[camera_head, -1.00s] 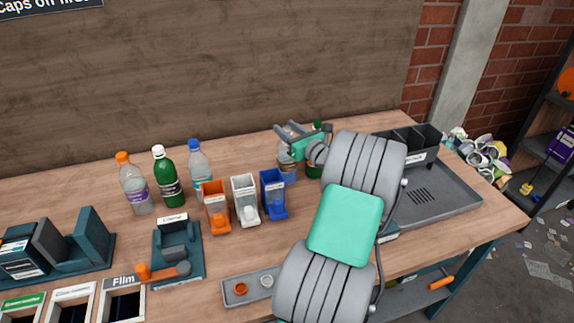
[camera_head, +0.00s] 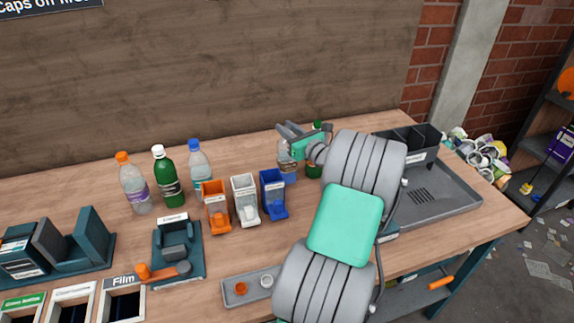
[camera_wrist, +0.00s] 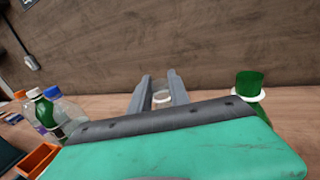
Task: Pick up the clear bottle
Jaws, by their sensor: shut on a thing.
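My gripper (camera_head: 285,130) is at the back of the workbench, right of the blue bin, with its fingers shut on the neck of a clear bottle (camera_head: 285,161). The bottle looks upright, with a blue patch low on its side, and is partly hidden by the gripper. In the wrist view a pale neck ring (camera_wrist: 161,98) shows between the two grey fingers (camera_wrist: 160,90). I cannot tell whether its base touches the bench. Other clear bottles with an orange cap (camera_head: 133,188) and a blue cap (camera_head: 199,163) stand to the left.
A green bottle (camera_wrist: 250,108) stands close on the gripper's right. Another green bottle (camera_head: 168,178) stands among the left bottles. Orange (camera_head: 217,215), white (camera_head: 245,205) and blue (camera_head: 273,203) bins stand in front. A grey tray (camera_head: 440,195) lies right.

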